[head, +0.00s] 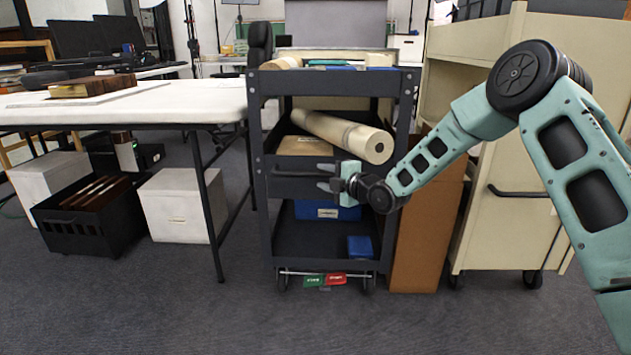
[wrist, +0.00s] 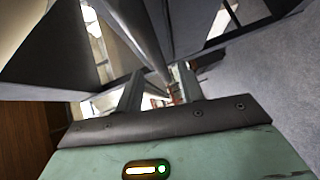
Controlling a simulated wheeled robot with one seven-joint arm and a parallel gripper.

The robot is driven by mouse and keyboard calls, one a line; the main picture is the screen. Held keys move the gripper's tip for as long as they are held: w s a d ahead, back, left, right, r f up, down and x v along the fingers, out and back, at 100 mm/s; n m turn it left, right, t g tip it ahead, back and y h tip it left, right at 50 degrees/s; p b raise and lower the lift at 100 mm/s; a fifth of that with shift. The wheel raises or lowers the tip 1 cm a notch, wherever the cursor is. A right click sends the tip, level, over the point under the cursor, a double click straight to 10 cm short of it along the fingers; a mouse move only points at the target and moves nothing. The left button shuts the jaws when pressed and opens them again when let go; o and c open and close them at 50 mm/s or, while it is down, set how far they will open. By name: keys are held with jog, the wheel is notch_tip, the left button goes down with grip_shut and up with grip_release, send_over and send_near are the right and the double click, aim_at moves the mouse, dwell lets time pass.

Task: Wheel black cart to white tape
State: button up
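The black cart (head: 262,180) stands upright in the middle of the head view, with three shelves and a handle bar (head: 296,173) across its near end. My gripper (head: 324,177) is in front of the cart, by the right part of that handle. In the wrist view its two fingers (wrist: 160,85) are apart, and a dark bar (wrist: 145,35) runs near and between them. I cannot tell whether they touch it. A green and red pedal (head: 325,280) shows low between the cart's front wheels. I see no white tape on the visible floor.
A white table (head: 190,102) stands close on the left, with white boxes (head: 180,207) and a black crate (head: 90,222) under it. A brown panel (head: 417,235) and a cream cart (head: 500,235) stand close on the right. A rolled tube (head: 345,135) lies on the middle shelf. The front carpet is clear.

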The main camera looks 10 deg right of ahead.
aim_at(318, 175)
jog(key=shift+b+x, duration=0.5)
jog(key=shift+x, duration=1.65)
grip_shut()
